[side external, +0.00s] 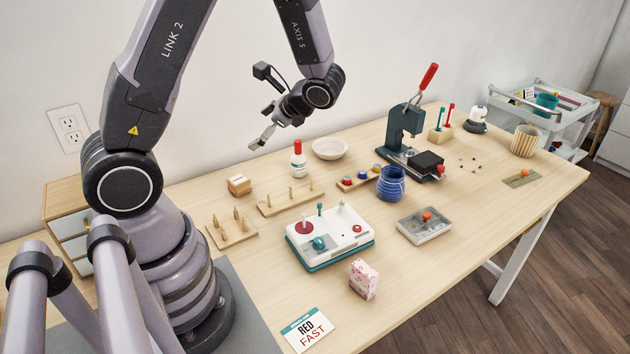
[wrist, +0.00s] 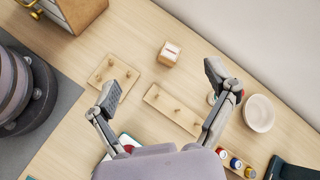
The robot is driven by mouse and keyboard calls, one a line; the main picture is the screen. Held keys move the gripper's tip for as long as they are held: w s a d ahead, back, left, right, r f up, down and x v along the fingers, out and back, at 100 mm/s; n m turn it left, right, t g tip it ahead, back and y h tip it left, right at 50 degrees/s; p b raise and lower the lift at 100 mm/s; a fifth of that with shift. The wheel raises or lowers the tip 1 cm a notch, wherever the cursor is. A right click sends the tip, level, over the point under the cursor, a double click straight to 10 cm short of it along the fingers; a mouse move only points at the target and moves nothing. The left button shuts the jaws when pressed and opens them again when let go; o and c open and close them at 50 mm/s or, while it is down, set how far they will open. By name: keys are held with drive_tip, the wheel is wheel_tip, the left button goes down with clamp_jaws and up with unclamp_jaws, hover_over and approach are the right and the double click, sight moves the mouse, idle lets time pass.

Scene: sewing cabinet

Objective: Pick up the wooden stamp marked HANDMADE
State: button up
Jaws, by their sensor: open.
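A small wooden block (side external: 239,185), which looks like the stamp, sits on the table near the wall, left of the white bottle. It also shows in the wrist view (wrist: 169,53), with a pale top bearing a reddish mark too small to read. My gripper (side external: 264,137) is in the air above the back of the table, well above the block and apart from it. In the wrist view its two fingers (wrist: 163,84) are spread wide with nothing between them. The block lies ahead of the fingertips, between their lines.
Two peg boards (side external: 232,229) (side external: 286,199) stand close to the block. A white bottle with a red cap (side external: 298,160) and a white bowl (side external: 330,148) are to its right. A white-and-teal machine (side external: 330,238) is in front. Bare tabletop surrounds the block.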

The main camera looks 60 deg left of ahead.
wheel_tip(320, 180, down, 8)
drive_tip(key=w+a+m+y, duration=0.1)
drive_tip(key=a+m+y, duration=0.1)
drive_tip(key=m, duration=0.2)
drive_tip(key=m+t+y, duration=0.2)
drive_tip(key=m, duration=0.3)
approach(243, 183)
drive_tip(key=shift+w+d+r, duration=0.3)
drive_tip(key=shift+d+r, duration=0.2)
drive_tip(key=shift+r, duration=0.05)
drive_tip(key=shift+a+f, duration=0.15)
drive_tip(key=shift+f, duration=0.2)
drive_tip(key=x, duration=1.3)
drive_tip(key=shift+s+a+f, duration=0.15)
drive_tip(key=shift+s+f, duration=0.05)
drive_tip(key=shift+s, duration=0.1)
drive_tip(key=shift+c, duration=0.3)
drive_tip(key=c, duration=1.2)
